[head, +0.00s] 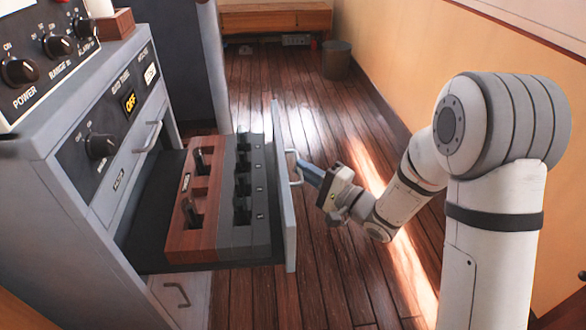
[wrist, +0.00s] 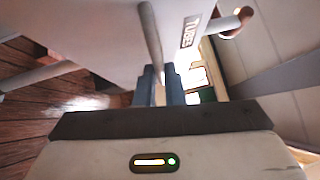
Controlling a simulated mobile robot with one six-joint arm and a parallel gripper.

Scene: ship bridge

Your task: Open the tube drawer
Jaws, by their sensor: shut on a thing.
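The tube drawer stands pulled well out of the grey console, and its pale front panel (head: 285,200) faces right. Its "TUBES" label (wrist: 190,32) shows in the wrist view. A metal bar handle (head: 293,163) is on the front panel. My gripper (head: 303,172) is shut on this handle, with its blue-grey fingers reaching in from the right. In the wrist view the fingers (wrist: 159,78) meet the handle bar (wrist: 150,38). Inside the drawer are a brown wooden rack (head: 203,230) and a grey rack (head: 246,236), both holding dark upright pieces.
The console (head: 60,165) has knobs, an orange "OFF" display and a closed upper drawer with its own handle (head: 153,136). A lower handle (head: 177,294) sits beneath the open drawer. A bin (head: 336,62) and wooden bench (head: 275,18) are at the back. Wooden floor (head: 330,270) is clear.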

